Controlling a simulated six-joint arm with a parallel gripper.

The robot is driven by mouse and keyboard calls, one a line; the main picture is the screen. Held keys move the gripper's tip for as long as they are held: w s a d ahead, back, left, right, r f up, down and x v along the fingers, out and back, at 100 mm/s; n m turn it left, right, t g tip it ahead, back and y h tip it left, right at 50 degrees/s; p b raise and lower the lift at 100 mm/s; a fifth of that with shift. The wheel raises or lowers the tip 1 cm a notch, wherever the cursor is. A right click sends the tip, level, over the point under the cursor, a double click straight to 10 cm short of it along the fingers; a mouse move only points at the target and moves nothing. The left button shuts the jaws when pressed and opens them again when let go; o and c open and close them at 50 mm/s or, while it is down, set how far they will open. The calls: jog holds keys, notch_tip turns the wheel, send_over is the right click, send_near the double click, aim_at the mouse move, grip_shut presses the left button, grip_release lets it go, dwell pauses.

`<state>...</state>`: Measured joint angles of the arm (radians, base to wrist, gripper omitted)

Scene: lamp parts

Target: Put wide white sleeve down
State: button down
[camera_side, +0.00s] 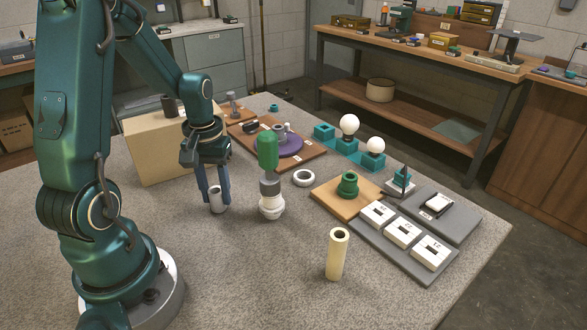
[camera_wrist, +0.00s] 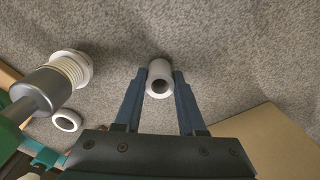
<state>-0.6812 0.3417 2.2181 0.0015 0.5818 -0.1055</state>
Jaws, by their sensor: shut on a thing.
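My gripper (camera_side: 216,188) points down over the left-middle part of the table and is shut on the wide white sleeve (camera_side: 218,204). The sleeve is a short, pale, hollow tube. In the wrist view the sleeve (camera_wrist: 160,72) sits upright between the two dark fingertips, its round opening facing the camera. Its lower end is at or very near the grey tabletop (camera_side: 240,270); I cannot tell whether it touches. The fingers hide parts of its sides.
A green-handled tool on a white ribbed base (camera_side: 270,207) stands close on the right. A white ring (camera_side: 303,178) lies beyond it. A cream tube (camera_side: 336,258) stands nearer the front. A cardboard box (camera_side: 160,148) is behind my gripper. The front tabletop is mostly clear.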

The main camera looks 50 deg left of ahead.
aim_at(216, 191)
jog(key=shift+f, duration=0.15)
jog(key=c, duration=0.5)
grip_release()
notch_tip(216, 191, up, 12)
jog(key=s+d+r+m+t, duration=0.1)
jog(key=s+d+m+t, duration=0.1)
jog(key=d+m, duration=0.2)
jog(key=s+d+r+m+t, duration=0.1)
jog(key=d+m, duration=0.4)
jog(key=d, duration=0.6)
jog(key=s+t, duration=0.1)
jog(key=t, duration=0.1)
jog(key=shift+t, duration=0.3)
jog(key=shift+r, duration=0.1)
